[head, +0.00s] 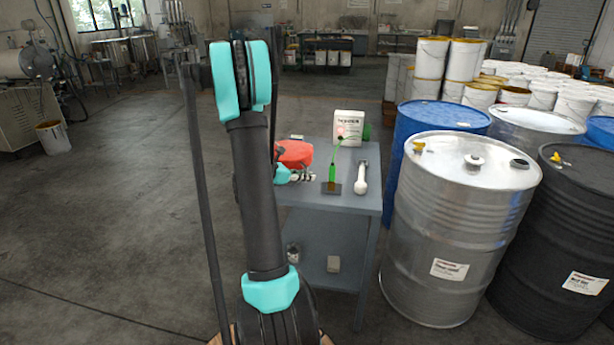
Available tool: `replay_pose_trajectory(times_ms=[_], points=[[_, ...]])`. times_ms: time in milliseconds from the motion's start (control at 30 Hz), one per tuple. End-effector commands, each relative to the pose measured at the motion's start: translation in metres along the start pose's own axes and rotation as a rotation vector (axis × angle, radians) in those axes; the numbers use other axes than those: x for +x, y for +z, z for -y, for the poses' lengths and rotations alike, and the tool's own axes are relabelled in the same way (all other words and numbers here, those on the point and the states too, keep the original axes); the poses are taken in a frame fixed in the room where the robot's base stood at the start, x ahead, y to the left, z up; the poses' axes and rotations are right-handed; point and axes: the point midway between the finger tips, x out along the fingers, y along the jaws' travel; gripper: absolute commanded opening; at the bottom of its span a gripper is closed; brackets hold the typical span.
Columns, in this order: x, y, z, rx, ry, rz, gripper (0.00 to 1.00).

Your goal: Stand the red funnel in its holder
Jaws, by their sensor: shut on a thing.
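The red funnel (294,152) shows in the head view over the left part of the grey table, partly hidden by my arm. My gripper (303,177) is small and partly hidden just below it, close to the tabletop. It appears shut on the funnel, but the fingertips are hard to make out. I cannot tell whether the funnel touches the table. I cannot make out the holder; my arm covers the table's left side.
On the grey table (345,195) are a white labelled container (348,126), a green-handled scraper (332,178) and a white-headed tool (361,180). A silver drum (455,225), a blue drum (408,120) and a black drum (560,230) stand close on the right. The floor at left is open.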

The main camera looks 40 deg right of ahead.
Motion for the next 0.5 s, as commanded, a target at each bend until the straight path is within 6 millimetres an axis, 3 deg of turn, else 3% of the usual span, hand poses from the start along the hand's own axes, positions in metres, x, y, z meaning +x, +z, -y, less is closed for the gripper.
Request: replay_pose_trajectory(times_ms=[100, 133, 300, 500], points=[[0.0010, -0.0023, -0.0001, 0.000, 0.000, 0.001, 0.00], [0.0009, -0.0020, -0.0001, 0.000, 0.000, 0.001, 0.12], [0.0008, -0.0019, 0.0001, 0.000, 0.000, 0.000, 0.33], [0.0008, -0.0020, 0.0002, 0.000, 0.000, 0.000, 0.33]])
